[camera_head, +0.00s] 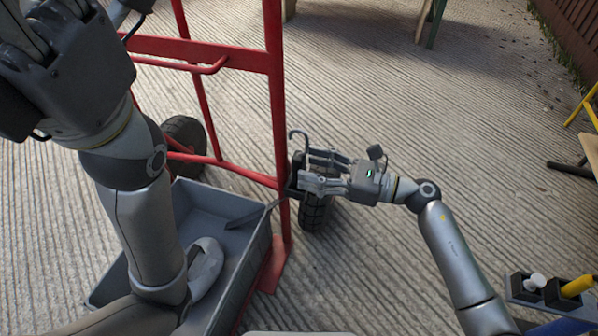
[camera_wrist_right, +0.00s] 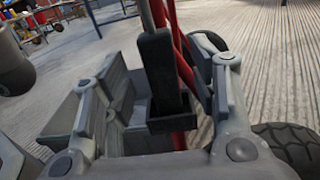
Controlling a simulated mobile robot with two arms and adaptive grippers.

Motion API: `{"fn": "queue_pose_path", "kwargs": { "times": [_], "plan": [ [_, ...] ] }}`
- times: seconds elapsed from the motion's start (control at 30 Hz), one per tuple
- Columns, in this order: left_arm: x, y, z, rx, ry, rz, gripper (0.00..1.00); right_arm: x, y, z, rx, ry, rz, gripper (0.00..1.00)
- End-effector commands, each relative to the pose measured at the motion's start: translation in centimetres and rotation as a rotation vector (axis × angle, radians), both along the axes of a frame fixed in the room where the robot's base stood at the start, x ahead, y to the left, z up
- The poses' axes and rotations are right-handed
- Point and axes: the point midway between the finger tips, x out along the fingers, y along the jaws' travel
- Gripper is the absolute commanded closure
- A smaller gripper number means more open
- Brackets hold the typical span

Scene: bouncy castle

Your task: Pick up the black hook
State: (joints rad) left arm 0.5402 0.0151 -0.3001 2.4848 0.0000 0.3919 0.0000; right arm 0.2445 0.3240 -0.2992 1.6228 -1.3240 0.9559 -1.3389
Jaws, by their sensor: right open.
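In the right wrist view a dark upright piece (camera_wrist_right: 157,70), seemingly the hook's shank, stands between the open fingers in a small dark holder (camera_wrist_right: 172,123). I cannot tell whether the fingers touch it. My left gripper (camera_head: 65,75) is raised at the upper left, close to the camera, and its fingertips are not clear.
The red hand truck (camera_head: 275,95) stands just left of my right gripper, with a black wheel (camera_head: 314,215) below it. A caddy (camera_head: 545,290) is at lower right.

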Motion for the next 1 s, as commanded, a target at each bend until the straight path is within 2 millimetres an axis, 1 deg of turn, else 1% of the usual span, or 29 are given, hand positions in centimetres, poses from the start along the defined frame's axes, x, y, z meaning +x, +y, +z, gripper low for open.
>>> {"fn": "queue_pose_path", "kwargs": {
  "times": [0.03, 0.1, 0.23, 0.5, 0.57, 0.9, 1.0],
  "plan": [
    [-0.5, 0.0, -0.3, 0.0, -0.017, 0.001, 0.6, 0.2, 0.7, -0.3, 0.002, -0.004, 0.002, 0.46],
    [-1.0, -0.1, -0.2, 0.001, -0.031, 0.002, 0.6, 0.4, 1.6, -0.2, 0.003, -0.003, 0.001, 0.46],
    [-1.6, -0.1, 0.0, 0.003, -0.046, 0.003, 0.6, 0.9, 2.8, -0.1, 0.002, -0.002, 0.0, 0.46],
    [-1.7, -0.1, 0.3, 0.003, -0.051, 0.003, 0.6, 1.0, 3.1, 0.0, 0.0, 0.0, -0.001, 0.46],
    [-1.7, -0.1, 0.3, 0.003, -0.051, 0.003, 0.6, 1.0, 3.1, 0.0, 0.0, 0.0, -0.001, 0.53],
    [-1.7, -0.2, 0.3, 0.004, -0.051, 0.003, 0.6, 1.0, 3.1, 0.0, 0.0, 0.0, -0.001, 0.97],
    [-1.7, -0.2, 0.3, 0.004, -0.051, 0.003, 0.6, 1.0, 3.1, 0.0, 0.0, 0.0, -0.001, 0.97]
  ]
}}
